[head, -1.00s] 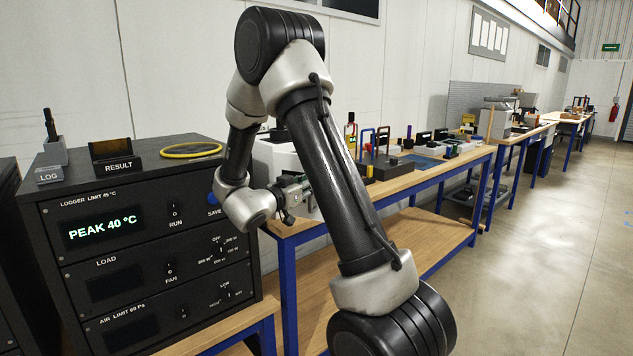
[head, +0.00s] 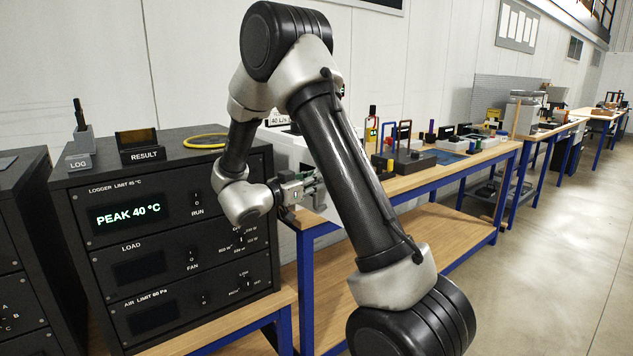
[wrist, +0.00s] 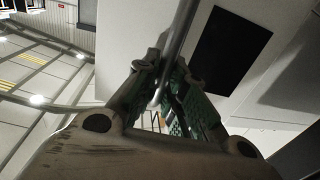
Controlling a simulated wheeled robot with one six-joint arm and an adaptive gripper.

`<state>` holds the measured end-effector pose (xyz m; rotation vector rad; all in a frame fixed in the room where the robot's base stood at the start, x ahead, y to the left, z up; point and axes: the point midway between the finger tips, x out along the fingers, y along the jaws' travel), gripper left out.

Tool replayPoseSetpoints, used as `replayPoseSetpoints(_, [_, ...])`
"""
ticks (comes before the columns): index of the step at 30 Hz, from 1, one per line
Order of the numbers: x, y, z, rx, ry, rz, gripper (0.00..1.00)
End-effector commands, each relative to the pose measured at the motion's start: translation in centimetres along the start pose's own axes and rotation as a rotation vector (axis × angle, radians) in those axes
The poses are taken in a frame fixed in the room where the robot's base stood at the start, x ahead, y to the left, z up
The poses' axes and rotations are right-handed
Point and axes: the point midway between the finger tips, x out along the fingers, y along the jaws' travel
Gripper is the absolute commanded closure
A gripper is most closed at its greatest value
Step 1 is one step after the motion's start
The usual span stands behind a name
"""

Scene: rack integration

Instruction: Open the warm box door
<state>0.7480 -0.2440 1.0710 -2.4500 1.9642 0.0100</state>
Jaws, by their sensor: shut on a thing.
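The warm box (head: 290,150) is the white box on the bench beside the black rack, mostly hidden behind my arm in the head view. In the wrist view its white face (wrist: 275,25) fills the upper right, with a dark window panel (wrist: 230,50). A thin metal bar handle (wrist: 183,25) runs down between my fingers. My gripper (wrist: 170,85) is shut on this handle. In the head view my gripper (head: 305,188) is at the box's front, its fingertips partly hidden by my arm. I cannot tell whether the door stands ajar.
A black instrument rack (head: 165,215) reading "PEAK 40 °C" stands to the left, close to my wrist. A yellow ring (head: 206,141) lies on top. The wooden bench (head: 425,176) with small items extends right, with a lower shelf (head: 400,250). The floor (head: 560,240) at right is clear.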

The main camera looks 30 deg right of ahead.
Motion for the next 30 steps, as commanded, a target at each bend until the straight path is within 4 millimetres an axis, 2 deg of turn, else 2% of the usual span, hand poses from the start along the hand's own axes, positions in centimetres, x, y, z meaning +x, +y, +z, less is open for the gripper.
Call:
replayPoseSetpoints(1, [-0.1,-0.3,-0.7,0.008,0.013,-0.008,1.0])
replayPoseSetpoints(4, [-0.1,-0.4,-0.7,0.008,0.013,-0.008,1.0])
replayPoseSetpoints(5, [-0.1,-0.4,-0.7,0.008,0.013,-0.008,0.85])
replayPoseSetpoints(8, [-0.1,-0.4,-0.7,0.009,0.013,-0.008,0.66])
replayPoseSetpoints(21, [-0.5,-0.2,-0.3,0.004,0.007,-0.006,0.66])
replayPoseSetpoints(26, [-3.0,-0.3,-0.3,0.004,0.006,-0.009,0.66])
replayPoseSetpoints(30, [-6.3,-0.3,-0.3,0.005,0.008,-0.01,0.66])
